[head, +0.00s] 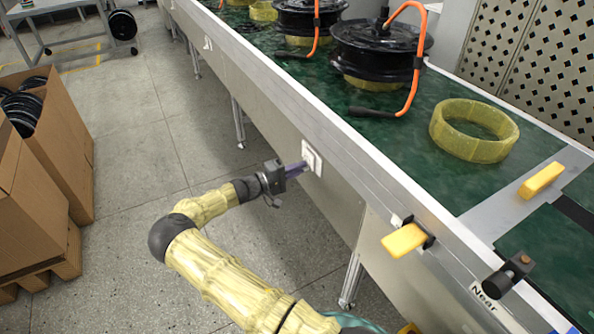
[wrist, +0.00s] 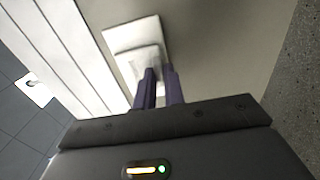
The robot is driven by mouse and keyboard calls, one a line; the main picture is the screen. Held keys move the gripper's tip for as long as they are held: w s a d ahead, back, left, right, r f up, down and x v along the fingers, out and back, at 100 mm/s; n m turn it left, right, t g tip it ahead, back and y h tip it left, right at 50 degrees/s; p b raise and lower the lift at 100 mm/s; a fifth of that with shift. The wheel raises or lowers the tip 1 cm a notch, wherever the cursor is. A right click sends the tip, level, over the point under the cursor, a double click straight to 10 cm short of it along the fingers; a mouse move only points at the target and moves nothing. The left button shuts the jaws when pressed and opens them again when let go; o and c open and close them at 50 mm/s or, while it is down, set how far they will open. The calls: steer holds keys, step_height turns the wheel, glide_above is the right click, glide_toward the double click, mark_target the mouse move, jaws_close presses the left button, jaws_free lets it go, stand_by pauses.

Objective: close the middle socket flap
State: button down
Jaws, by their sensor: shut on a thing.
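The middle socket (head: 317,164) is a white plate on the grey side panel of the conveyor bench. In the wrist view the socket plate (wrist: 118,36) shows at upper centre, with its pale flap (wrist: 140,58) over its lower part. The flap seems to stand out somewhat from the plate; its exact angle is hard to tell. My gripper (head: 303,167) reaches the socket from the left. Its purple fingers (wrist: 159,70) are close together at the flap's lower right edge, shut on the flap. The fingertips partly hide the contact.
Another white socket (head: 207,43) sits farther along the panel; a white socket also shows at left in the wrist view (wrist: 35,90). A yellow handle (head: 404,240) juts from the bench side at right. Cardboard boxes (head: 65,140) stand at left. The floor between is clear.

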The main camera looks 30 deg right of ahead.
steer(key=shift+d, duration=0.1)
steer(key=c, duration=1.5)
jaws_free()
steer(key=a+p, duration=0.1)
steer(key=a, duration=1)
steer(key=a+p, duration=0.1)
steer(key=a, duration=0.5)
steer(key=shift+s+a+f+p, duration=0.15)
steer(key=shift+s+a+p, duration=0.1)
steer(key=shift+s+p, duration=0.1)
steer(key=shift+d, duration=0.1)
